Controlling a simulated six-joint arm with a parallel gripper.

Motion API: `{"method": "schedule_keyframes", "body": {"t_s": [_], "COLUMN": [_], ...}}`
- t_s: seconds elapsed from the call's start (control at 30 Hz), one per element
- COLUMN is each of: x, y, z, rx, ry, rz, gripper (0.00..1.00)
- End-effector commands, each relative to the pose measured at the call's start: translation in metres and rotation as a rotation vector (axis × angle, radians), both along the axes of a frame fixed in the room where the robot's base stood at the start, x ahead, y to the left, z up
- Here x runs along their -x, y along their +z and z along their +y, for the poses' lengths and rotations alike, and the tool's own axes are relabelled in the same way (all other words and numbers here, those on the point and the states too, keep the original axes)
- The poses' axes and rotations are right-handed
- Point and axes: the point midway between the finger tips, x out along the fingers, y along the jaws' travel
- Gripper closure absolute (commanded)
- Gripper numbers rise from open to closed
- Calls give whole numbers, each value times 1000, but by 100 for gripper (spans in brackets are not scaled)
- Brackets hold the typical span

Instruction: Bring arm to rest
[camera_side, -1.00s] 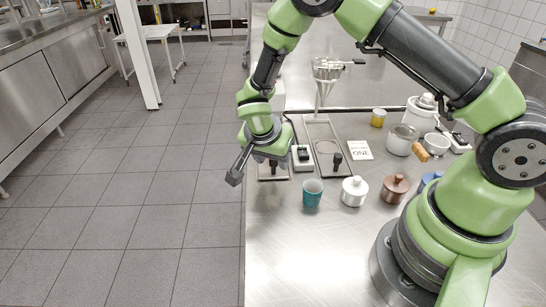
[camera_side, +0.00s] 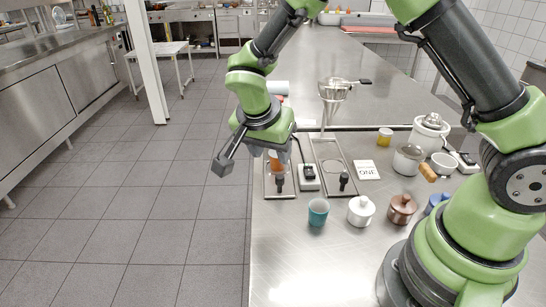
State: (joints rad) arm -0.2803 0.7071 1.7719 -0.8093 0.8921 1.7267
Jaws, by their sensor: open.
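My gripper (camera_side: 222,162) hangs over the left edge of the steel table (camera_side: 300,262), above the tiled floor. It points down and to the left, and one dark finger shows clearly. It is open, with nothing seen between its fingers. The wrist is in front of part of the table's left side and partly hides the things there. My arm is raised and reaches from its base at the right across the top of the picture.
Near my wrist stand a tray (camera_side: 267,190) and a scale (camera_side: 308,184). A teal cup (camera_side: 318,212), a white lidded pot (camera_side: 361,211) and a brown lidded pot (camera_side: 402,209) stand in front. A metal dripper (camera_side: 333,90) stands behind. The table's front left is clear.

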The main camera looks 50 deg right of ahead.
Motion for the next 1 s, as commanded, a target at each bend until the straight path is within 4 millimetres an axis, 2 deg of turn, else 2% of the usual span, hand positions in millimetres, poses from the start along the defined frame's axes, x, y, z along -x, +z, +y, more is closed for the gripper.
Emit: {"method": "schedule_keyframes", "body": {"t_s": [0.17,0.3,0.5,0.6,0.8,1.0], "x": [14,41,91,118,164,186], "y": [43,90,141,158,176,179], "z": [-6,-12,-16,-15,-9,-4], "rx": [-64,-143,-226,-245,-231,-193], "ry": [79,211,437,561,795,928], "rz": [-10,-34,-118,-180,-315,-397], "gripper": [53,53,53,53,53,53]}}
